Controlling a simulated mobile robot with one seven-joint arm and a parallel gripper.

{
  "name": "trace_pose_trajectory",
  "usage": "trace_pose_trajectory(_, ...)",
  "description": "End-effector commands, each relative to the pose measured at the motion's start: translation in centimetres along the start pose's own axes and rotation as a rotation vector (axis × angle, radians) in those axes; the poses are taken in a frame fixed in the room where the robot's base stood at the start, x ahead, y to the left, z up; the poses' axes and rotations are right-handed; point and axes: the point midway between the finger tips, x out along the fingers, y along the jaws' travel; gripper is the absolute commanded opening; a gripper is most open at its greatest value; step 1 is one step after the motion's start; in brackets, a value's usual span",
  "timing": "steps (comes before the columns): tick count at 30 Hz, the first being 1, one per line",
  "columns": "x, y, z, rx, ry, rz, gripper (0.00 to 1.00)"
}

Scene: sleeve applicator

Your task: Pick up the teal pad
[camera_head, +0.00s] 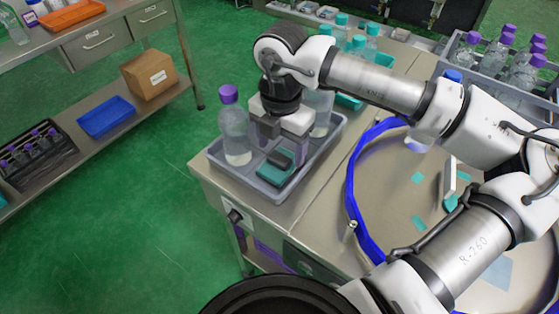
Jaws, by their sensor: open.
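The teal pad (272,175) lies in the front part of a grey tray (216,160) on the corner of the bench. A dark grey block-like part sits on top of the pad. My gripper (281,148) points down over the tray, just behind and above the pad. Its jaws are open, one finger on each side, with no object seen held between them. Whether the fingers touch the dark part cannot be told from this angle.
A clear bottle with a purple cap (235,125) stands in the tray, close left of my gripper. Another clear bottle (320,108) stands behind it, partly hidden. A blue-rimmed round table (352,190) lies to the right. Bottles with teal caps (357,44) stand behind my arm.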

Motion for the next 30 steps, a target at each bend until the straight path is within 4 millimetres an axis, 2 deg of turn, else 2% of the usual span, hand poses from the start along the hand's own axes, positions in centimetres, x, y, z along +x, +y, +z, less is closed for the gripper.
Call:
trace_pose_trajectory(8,3.6,0.2,-0.3,-0.002,0.003,0.001,0.7)
trace_pose_trajectory(16,4.1,0.2,-0.3,-0.001,0.001,0.0,0.7)
trace_pose_trajectory(24,4.0,0.2,-0.3,-0.001,0.001,0.0,0.36)
trace_pose_trajectory(30,4.0,0.2,-0.3,-0.001,0.001,0.0,0.36)
